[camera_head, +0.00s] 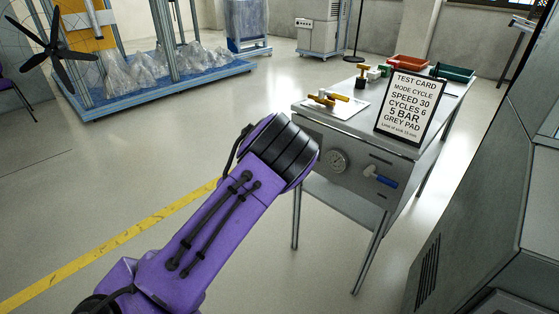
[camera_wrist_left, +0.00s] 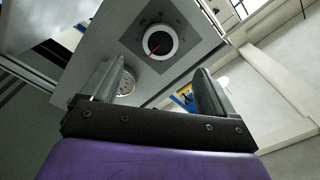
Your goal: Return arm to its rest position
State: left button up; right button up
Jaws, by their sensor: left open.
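My left arm (camera_head: 215,215), purple with a black ribbed joint, reaches up from the bottom left in the head view. Its gripper does not show there. In the left wrist view my left gripper (camera_wrist_left: 160,90) has its two fingers wide apart with nothing between them. Beyond the fingertips is a grey panel with a round black-and-white dial (camera_wrist_left: 160,42) that has a red pointer. The fingers look apart from the dial. A round pale gauge (camera_wrist_left: 126,82) is partly behind the left finger. My right gripper is in neither view.
A metal table (camera_head: 345,135) carries a test card (camera_head: 406,105), a red bin (camera_head: 408,63), a green bin (camera_head: 452,73) and small coloured parts. A gauge (camera_head: 337,160) and a blue-handled lever (camera_head: 380,177) are on its front. A grey machine (camera_head: 480,200) stands at the right.

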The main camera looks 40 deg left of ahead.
pick_arm(q)
jog(key=shift+s, duration=0.95)
jog(key=shift+f, duration=0.1)
